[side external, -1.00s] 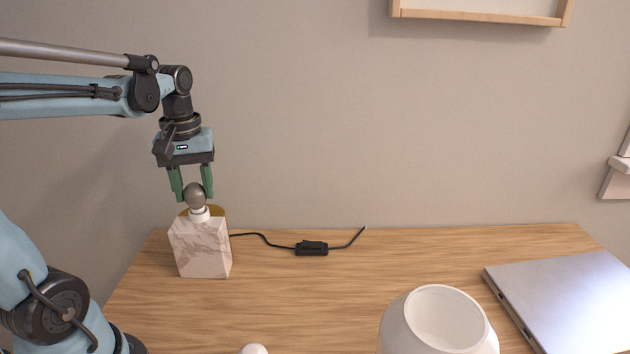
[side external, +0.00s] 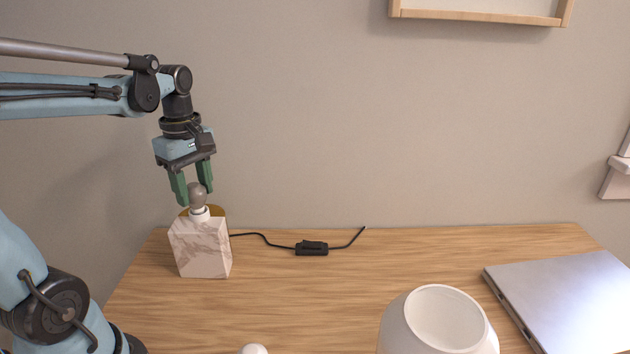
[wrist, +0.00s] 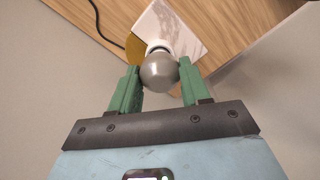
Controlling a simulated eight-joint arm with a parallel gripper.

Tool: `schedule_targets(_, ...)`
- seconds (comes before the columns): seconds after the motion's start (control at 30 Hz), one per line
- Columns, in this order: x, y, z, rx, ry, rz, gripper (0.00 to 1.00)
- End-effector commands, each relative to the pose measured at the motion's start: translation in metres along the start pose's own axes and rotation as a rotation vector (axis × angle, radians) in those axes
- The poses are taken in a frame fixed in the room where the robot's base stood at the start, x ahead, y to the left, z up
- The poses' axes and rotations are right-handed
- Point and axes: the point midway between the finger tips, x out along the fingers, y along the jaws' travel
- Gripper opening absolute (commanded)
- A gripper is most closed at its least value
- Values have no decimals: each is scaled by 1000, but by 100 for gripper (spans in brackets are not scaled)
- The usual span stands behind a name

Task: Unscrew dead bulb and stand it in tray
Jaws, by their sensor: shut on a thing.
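The dead bulb (side external: 197,194), grey and dull, stands upright in the white socket (side external: 200,214) on top of the marble lamp base (side external: 201,250). My gripper (side external: 192,195) points down over the lamp, its green fingers on either side of the bulb and shut on it. In the wrist view the grey bulb (wrist: 159,72) sits between the two green fingertips (wrist: 158,74), with the marble base (wrist: 178,27) behind it. The bulb's lower end is at the socket; its thread cannot be seen. No tray can be made out.
A black cord with an inline switch (side external: 312,248) lies behind the lamp to the right. A white globe shade (side external: 440,320) stands at the front, beside a silver laptop (side external: 565,295). A small white round top (side external: 254,349) shows at the bottom edge. The middle desk (side external: 330,290) is clear.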

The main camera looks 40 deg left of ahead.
Motion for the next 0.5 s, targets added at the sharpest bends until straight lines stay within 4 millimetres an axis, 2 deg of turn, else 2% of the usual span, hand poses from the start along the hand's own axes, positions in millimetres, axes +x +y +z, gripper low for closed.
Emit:
schedule_targets(0.3, 0, 0, 0, -382, -1, 0, 15)
schedule_targets(0.5, 0, 0, 0, -468, -1, 0, 15)
